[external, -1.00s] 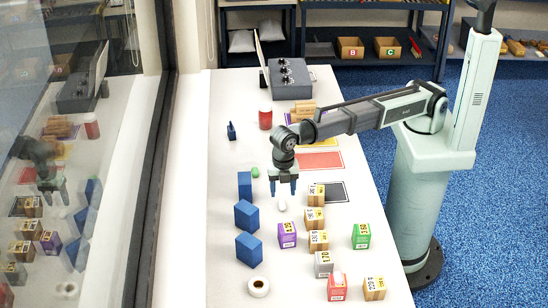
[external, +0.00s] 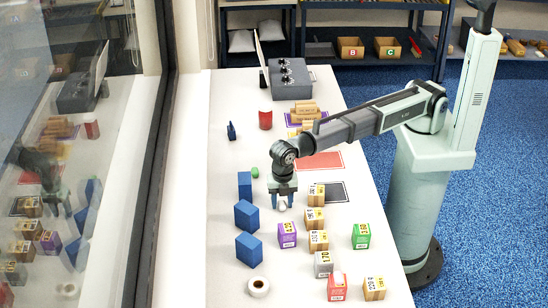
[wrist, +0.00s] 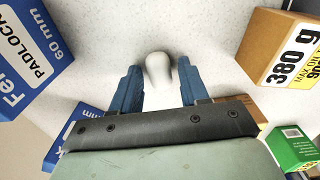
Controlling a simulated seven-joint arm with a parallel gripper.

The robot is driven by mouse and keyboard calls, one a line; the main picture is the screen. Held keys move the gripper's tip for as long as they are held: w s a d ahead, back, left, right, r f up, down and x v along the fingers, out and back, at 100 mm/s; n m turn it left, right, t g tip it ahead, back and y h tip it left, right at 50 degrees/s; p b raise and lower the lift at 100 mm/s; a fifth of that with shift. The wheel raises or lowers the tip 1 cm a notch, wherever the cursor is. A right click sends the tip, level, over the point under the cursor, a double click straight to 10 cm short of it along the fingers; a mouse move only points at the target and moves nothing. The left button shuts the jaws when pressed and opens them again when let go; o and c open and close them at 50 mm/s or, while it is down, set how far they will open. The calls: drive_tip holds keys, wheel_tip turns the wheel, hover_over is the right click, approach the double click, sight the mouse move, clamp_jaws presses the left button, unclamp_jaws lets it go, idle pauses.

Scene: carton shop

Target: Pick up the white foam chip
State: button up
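The white foam chip (wrist: 158,70) lies on the pale table between the two blue fingers of my gripper (wrist: 158,88) in the wrist view. The fingers are open, one on each side of it, with a narrow gap showing on both sides. In the external view my gripper (external: 283,202) is low over the table, pointing down, and the chip (external: 282,205) shows as a small white spot between the fingers. Part of the chip's near end may be hidden by my gripper.
Blue cartons (external: 246,216) stand in a row to the left. Brown cartons (external: 316,218) stand close on the right, with a purple carton (external: 287,236) in front. A green item (external: 255,172) lies behind left. A white tape roll (external: 258,287) lies at the front.

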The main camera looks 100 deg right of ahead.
clamp_jaws()
drive_tip(key=shift+r, duration=0.1)
